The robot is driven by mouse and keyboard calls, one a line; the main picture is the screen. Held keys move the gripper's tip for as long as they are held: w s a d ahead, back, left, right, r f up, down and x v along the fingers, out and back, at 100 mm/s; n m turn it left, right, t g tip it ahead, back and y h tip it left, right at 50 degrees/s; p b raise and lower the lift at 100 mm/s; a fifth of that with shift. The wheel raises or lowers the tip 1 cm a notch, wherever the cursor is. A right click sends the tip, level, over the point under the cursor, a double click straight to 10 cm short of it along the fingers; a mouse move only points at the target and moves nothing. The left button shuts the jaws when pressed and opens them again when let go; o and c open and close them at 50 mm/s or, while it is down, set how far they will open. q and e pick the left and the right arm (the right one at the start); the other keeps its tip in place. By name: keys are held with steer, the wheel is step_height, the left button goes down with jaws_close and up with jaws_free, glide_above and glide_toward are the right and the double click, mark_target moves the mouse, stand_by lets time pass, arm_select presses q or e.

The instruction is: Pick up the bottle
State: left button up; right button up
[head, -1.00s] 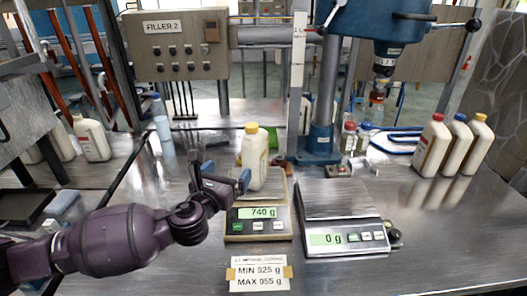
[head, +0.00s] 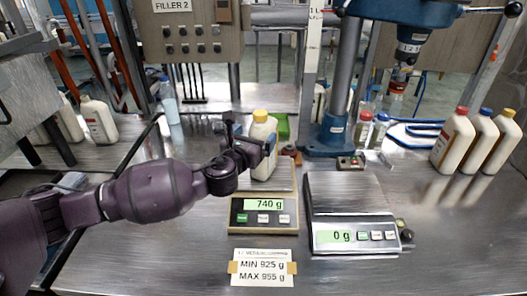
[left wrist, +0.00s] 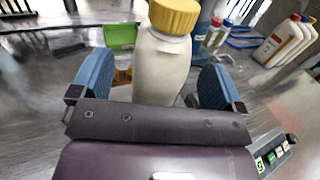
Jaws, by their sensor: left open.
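A cream bottle with a yellow cap (head: 262,140) stands upright on the left scale (head: 266,197), whose display reads 740 g. It also shows large in the left wrist view (left wrist: 160,65). My left gripper (head: 247,147) is open at the bottle. In the left wrist view the blue finger pads (left wrist: 152,85) stand on either side of the bottle, with gaps visible beside it. The bottle's lower part is hidden behind the gripper body in that view. My right gripper does not show.
The right scale (head: 354,235) reads 0 g and is empty. Several bottles with red, blue and yellow caps (head: 478,142) stand at the right. A blue drill-like column (head: 340,90) rises behind the scales. A paper label (head: 264,268) lies in front.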

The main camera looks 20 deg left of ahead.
arm_select(q)
steer(key=w, duration=0.4)
steer(key=shift+d, duration=0.35)
steer(key=shift+c, duration=0.2)
